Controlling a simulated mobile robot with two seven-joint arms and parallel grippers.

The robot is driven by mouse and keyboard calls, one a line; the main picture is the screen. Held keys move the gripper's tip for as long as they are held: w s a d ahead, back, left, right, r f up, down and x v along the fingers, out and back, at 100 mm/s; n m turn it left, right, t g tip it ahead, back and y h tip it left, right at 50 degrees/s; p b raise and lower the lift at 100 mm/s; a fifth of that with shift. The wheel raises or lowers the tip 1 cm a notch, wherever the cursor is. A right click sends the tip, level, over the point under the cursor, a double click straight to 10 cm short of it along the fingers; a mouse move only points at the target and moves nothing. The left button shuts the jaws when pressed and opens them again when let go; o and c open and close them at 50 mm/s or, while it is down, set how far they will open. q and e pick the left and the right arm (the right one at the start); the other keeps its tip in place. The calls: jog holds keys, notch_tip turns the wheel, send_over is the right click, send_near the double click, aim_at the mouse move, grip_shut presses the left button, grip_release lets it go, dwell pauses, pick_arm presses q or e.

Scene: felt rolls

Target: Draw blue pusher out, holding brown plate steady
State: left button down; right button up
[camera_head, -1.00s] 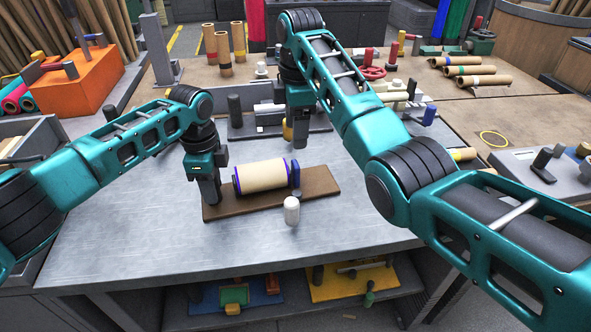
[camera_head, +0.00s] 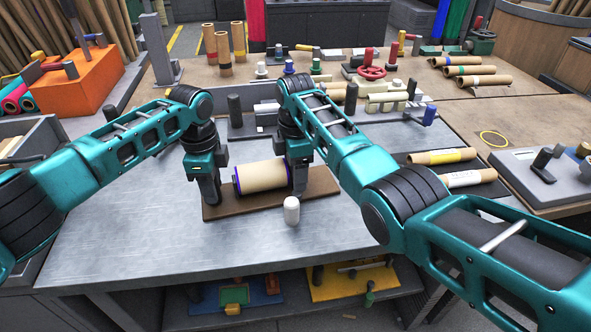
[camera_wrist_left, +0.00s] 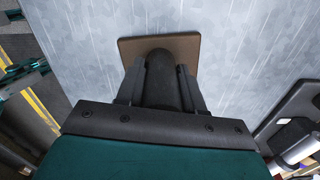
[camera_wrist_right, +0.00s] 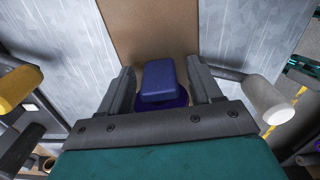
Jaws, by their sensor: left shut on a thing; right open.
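The brown plate (camera_head: 235,211) lies on the metal table and bears a cream roll (camera_head: 262,176) with a blue-purple rim at its left end. My left gripper (camera_head: 209,200) is at the plate's left end. In the left wrist view it (camera_wrist_left: 158,75) is shut on a dark upright post (camera_wrist_left: 162,82) on the plate. My right gripper (camera_head: 299,190) is down at the roll's right end. In the right wrist view its open fingers (camera_wrist_right: 160,85) stand either side of the blue pusher (camera_wrist_right: 158,78). In the head view the right gripper hides the pusher.
A white-capped peg (camera_head: 292,211) stands close by the plate's front edge and shows right of my right gripper in its wrist view (camera_wrist_right: 268,101). A grey fixture with posts is behind the plate. Cardboard rolls (camera_head: 442,157) lie to the right. The table's front left is clear.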

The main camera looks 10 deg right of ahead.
jog(key=shift+f, duration=0.1)
grip_shut()
dwell(0.6)
